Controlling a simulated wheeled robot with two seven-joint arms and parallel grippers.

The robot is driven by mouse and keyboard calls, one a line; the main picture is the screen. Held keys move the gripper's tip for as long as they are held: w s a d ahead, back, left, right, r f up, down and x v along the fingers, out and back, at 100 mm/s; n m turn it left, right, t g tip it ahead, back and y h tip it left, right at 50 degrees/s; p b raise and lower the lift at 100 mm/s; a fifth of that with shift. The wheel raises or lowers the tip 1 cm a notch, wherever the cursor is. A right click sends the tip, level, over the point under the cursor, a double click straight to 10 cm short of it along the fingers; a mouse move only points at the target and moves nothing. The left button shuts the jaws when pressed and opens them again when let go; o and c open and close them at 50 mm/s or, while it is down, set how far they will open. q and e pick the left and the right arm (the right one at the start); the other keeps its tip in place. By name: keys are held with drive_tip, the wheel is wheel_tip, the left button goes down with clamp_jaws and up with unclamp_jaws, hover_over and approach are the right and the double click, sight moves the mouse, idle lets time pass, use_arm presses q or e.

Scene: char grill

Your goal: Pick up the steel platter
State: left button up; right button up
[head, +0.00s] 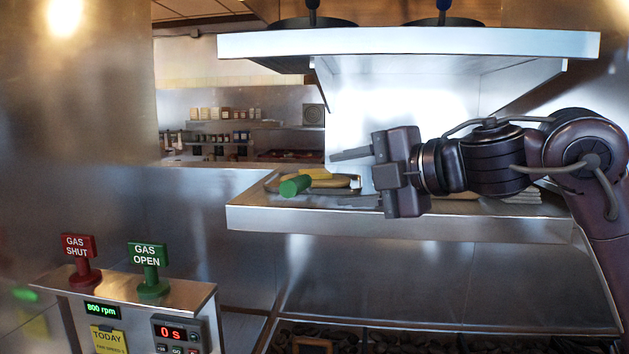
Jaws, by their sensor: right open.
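The steel platter (343,183) lies on the steel shelf (262,213), left of the middle of the head view. A green cylinder-shaped piece (295,186) and a yellow piece (318,173) show at the platter; I cannot tell whether the green one rests on it or beside it. My right gripper (338,178) is open and points left. One finger shows above the platter's right end and the other below it. I cannot tell whether the fingers touch the platter. My left gripper is not in view.
A white-edged upper shelf (400,42) overhangs my right arm. A flat stack (520,197) lies behind my arm on the lower shelf. A control box with a red GAS SHUT sign (78,247) and a green GAS OPEN sign (147,256) stands at the lower left.

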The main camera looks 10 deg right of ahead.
sight(307, 183)
drive_tip(key=p+x, duration=0.2)
drive_tip(key=x, duration=0.1)
drive_tip(key=p+x, duration=0.1)
drive_tip(key=x, duration=0.2)
drive_tip(key=shift+s+a+r+p, duration=0.1)
drive_tip(key=shift+a+r+p, duration=0.1)
drive_tip(key=shift+a+p, duration=0.25)
drive_tip(key=shift+w+a+f, duration=0.15)
drive_tip(key=shift+w+f, duration=0.05)
drive_tip(key=shift+w, duration=0.05)
drive_tip(key=shift+s, duration=0.15)
drive_tip(key=shift+c, duration=0.3)
drive_tip(key=shift+c, duration=1.2)
clamp_jaws()
